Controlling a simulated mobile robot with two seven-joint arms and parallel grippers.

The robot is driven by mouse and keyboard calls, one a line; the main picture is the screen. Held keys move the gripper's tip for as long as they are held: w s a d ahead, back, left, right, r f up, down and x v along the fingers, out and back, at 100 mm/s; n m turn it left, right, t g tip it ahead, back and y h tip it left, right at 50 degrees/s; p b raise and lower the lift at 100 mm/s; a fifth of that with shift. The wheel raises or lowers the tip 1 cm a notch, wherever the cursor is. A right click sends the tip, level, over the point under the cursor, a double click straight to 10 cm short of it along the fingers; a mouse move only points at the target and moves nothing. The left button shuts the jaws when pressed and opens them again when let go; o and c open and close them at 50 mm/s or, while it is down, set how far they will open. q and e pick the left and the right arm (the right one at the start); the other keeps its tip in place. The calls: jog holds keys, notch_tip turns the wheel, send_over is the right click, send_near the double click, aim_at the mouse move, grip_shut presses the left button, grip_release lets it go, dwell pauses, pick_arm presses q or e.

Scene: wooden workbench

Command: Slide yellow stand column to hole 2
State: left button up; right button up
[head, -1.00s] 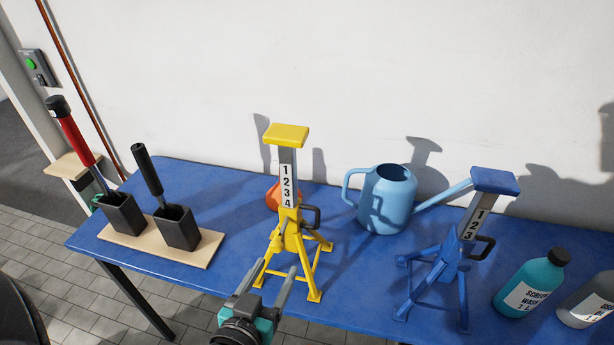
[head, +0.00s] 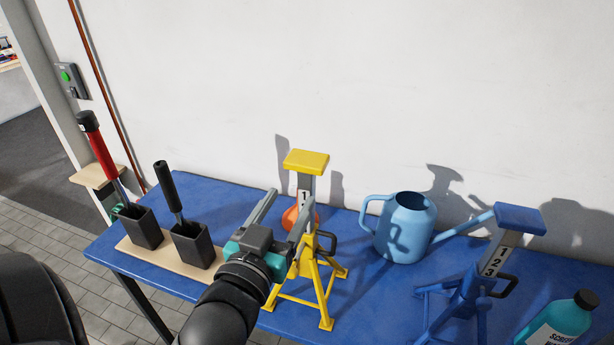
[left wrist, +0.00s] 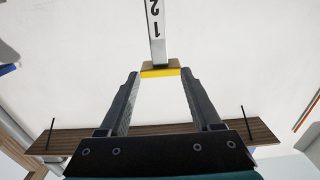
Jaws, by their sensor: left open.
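The yellow stand (head: 326,290) stands on the blue bench in the head view. Its grey numbered column (head: 305,184) rises from the base and carries a flat yellow top pad (head: 306,161). My left gripper (head: 287,204) is open and empty, in front of the column and below the pad. In the left wrist view the column (left wrist: 155,35), with 1 and 2 upside down, and a yellow edge (left wrist: 160,72) appear centred between the spread fingers (left wrist: 160,82), apparently beyond their tips.
A blue stand (head: 480,280) and a blue watering can (head: 405,228) are to the right, with a teal bottle (head: 556,325) at the front. Two black holders (head: 190,246) with tools stand left on a wooden board (head: 150,256). An orange object (head: 291,217) is behind the yellow stand.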

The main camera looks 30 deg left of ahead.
aim_at(304, 176)
pick_arm(q)
jog(key=x, duration=0.9)
jog(key=shift+w, duration=0.4)
grip_shut()
jog(key=shift+f+b, duration=0.1)
jog(key=shift+b, duration=0.2)
dwell(0.8)
